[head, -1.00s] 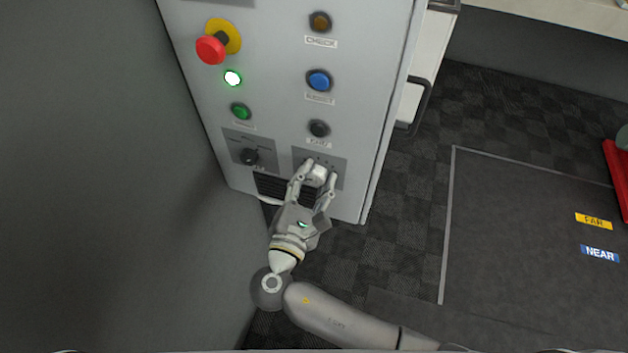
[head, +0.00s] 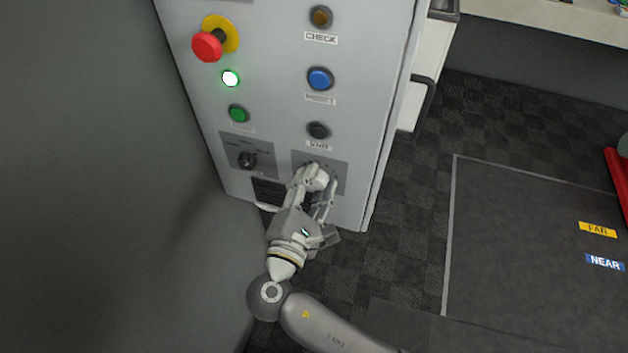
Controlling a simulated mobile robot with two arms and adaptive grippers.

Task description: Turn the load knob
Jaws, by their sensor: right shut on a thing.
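The control panel (head: 270,60) is a light grey cabinet face with buttons and two knobs on darker plates. My right gripper (head: 316,188) is at the lower right knob (head: 317,178), a pale knob on a grey plate (head: 338,168). Its fingers are shut on this knob, one on each side, and partly hide it. The label of this knob is hidden or too small to read. A second, black knob (head: 247,160) sits on the plate to the left, apart from the gripper. My left gripper is not in view.
Above the knobs are a red emergency button (head: 207,46), a lit white-green lamp (head: 230,78), and green (head: 238,114), blue (head: 320,79), dark (head: 318,131) and amber (head: 320,17) buttons. A cabinet handle (head: 424,103) sticks out at right.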

